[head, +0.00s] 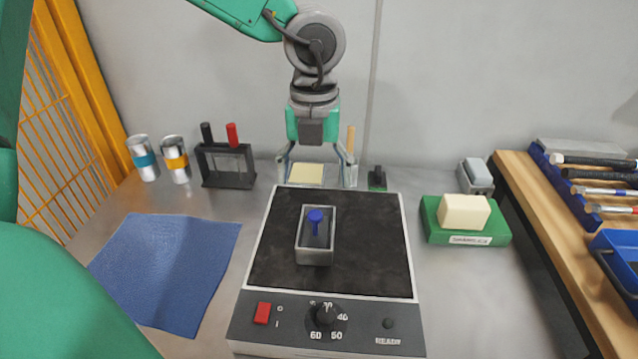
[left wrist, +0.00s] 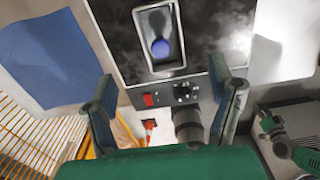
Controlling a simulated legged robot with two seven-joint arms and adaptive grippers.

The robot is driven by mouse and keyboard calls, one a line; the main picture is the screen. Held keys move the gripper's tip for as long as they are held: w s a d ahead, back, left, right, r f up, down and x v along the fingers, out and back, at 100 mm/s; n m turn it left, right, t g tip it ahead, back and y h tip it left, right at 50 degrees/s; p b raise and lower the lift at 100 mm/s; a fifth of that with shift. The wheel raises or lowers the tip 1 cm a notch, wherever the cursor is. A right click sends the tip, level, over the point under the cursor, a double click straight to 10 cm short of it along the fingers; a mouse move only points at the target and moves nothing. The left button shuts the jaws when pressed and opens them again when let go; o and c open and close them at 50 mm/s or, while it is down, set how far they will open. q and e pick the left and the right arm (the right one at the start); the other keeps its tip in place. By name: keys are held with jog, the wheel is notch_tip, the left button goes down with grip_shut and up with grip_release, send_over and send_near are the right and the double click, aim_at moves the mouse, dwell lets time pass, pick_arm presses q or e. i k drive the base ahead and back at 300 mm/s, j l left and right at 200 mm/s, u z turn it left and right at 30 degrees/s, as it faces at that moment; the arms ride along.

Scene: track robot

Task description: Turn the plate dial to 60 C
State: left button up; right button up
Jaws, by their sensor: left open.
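The plate (head: 258,280) has a dark square top and a grey front panel. Its black dial (head: 325,316) sits on that panel, with the marks 30, 40, 50 and 60 around it; I cannot make out where the pointer sits. The dial also shows in the left wrist view (left wrist: 184,92). My left gripper (head: 319,172) hangs down from above, open and empty. My right gripper is not in view.
A metal tray (head: 314,257) with a blue-topped object (head: 316,218) stands on the plate. A red switch (head: 262,313) is left of the dial. A blue cloth (head: 165,270) lies left; a green stand with a cream block (head: 464,212) is right. Two cans and a rack stand behind left.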

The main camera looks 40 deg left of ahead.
aim_at(326, 317)
jog(key=k+l, duration=0.8)
jog(key=l, duration=0.1)
